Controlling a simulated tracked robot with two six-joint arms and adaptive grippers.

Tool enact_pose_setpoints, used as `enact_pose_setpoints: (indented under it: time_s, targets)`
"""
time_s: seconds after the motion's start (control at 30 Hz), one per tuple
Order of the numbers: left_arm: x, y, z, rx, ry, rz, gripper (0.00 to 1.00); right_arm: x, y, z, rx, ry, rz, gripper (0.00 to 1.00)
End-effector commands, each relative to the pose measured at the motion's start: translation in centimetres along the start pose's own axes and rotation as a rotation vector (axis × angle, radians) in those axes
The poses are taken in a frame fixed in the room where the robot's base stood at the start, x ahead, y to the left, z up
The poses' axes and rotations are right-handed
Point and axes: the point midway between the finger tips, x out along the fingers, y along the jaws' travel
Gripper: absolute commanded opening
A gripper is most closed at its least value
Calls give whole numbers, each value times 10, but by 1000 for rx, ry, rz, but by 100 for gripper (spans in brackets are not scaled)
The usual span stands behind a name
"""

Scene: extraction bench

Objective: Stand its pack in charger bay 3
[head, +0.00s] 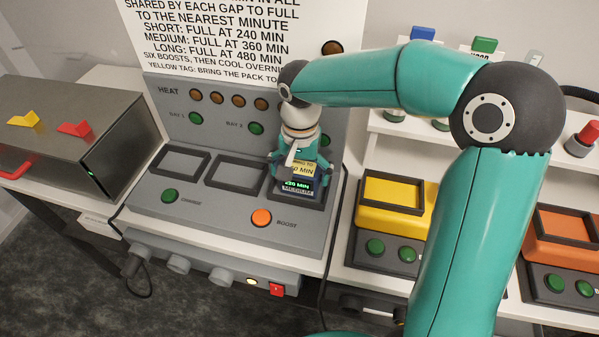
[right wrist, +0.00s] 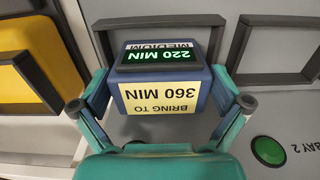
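The pack (right wrist: 165,65) is a dark blue block with a green "220 MIN" display, a MEDIUM label and a yellow "BRING TO 360 MIN" tag. In the head view the pack (head: 297,186) is upright at the rightmost bay frame, bay 3 (head: 318,192), of the grey charger (head: 215,215). I cannot tell if its base is fully seated. My right gripper (head: 298,163) is over it from above; in the right wrist view its fingers (right wrist: 163,92) press against both sides of the pack. My left gripper is not in view.
Bay 1 (head: 152,164) and bay 2 (head: 207,171) are empty. Green CHARGE (head: 169,196) and orange BOOST (head: 261,217) buttons lie in front. A yellow unit (head: 390,215) and an orange unit (head: 562,246) stand right; a metal box (head: 70,130) stands left.

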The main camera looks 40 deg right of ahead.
Motion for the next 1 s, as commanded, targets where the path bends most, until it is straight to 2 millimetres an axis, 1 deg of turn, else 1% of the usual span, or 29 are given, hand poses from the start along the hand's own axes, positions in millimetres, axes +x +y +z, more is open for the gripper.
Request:
enact_pose_setpoints:
  time_s: [0.23, 0.37, 0.47, 0.57, 0.8, 0.9, 1.0]
  targets:
    - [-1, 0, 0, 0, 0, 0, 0, -1, 0, 0, 0, 0, 0, 100]
    - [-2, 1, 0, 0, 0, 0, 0, -8, 0, 0, 0, 2, -1, 100]
    - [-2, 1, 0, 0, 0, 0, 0, -21, -1, -1, 0, 3, -3, 100]
    - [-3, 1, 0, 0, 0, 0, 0, -39, -1, -1, -2, 4, -4, 100]
    - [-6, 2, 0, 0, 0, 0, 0, -88, -1, 0, 0, 3, -4, 100]
    - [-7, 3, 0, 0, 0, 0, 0, -104, -2, 0, -2, 2, -2, 100]
    - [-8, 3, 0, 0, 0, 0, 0, -115, -2, 0, -3, 1, -1, 100]
